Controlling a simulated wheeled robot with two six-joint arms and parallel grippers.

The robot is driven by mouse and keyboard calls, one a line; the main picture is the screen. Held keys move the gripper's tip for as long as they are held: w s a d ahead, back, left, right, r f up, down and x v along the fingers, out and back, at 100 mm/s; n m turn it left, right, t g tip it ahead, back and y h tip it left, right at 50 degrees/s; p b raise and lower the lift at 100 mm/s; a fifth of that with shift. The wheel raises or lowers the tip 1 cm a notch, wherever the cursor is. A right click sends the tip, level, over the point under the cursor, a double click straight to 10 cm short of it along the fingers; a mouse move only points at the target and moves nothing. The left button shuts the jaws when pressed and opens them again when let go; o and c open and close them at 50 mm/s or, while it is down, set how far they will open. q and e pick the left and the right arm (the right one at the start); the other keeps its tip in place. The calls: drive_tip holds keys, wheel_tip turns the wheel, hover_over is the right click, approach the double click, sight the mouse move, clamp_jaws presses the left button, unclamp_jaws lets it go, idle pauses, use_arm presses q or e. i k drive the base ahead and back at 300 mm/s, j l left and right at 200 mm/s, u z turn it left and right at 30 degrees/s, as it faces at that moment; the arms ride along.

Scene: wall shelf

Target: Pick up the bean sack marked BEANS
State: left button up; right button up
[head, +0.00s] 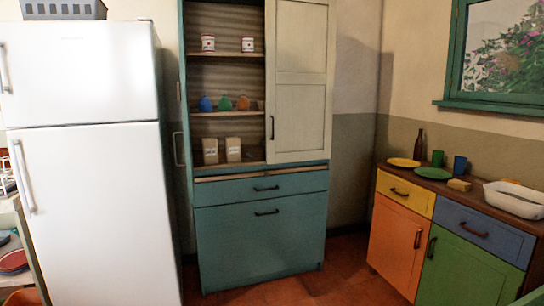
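Two pale beige sacks stand side by side on the lowest open shelf of the teal cupboard (262,238). They are the left sack (210,151) and the right sack (233,150). Each has a small dark marking on its front, too small to read, so I cannot tell which one says BEANS. Neither of my grippers shows in the head view.
A cream door (300,85) covers the cupboard's right half. Blue, green and orange items (225,103) and two red-and-white tins (208,43) stand on higher shelves. A white fridge (95,190) stands left, a low colourful cabinet (398,240) right. Red floor shows between.

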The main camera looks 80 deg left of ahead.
sight(232, 144)
drive_tip(key=u, duration=3.1)
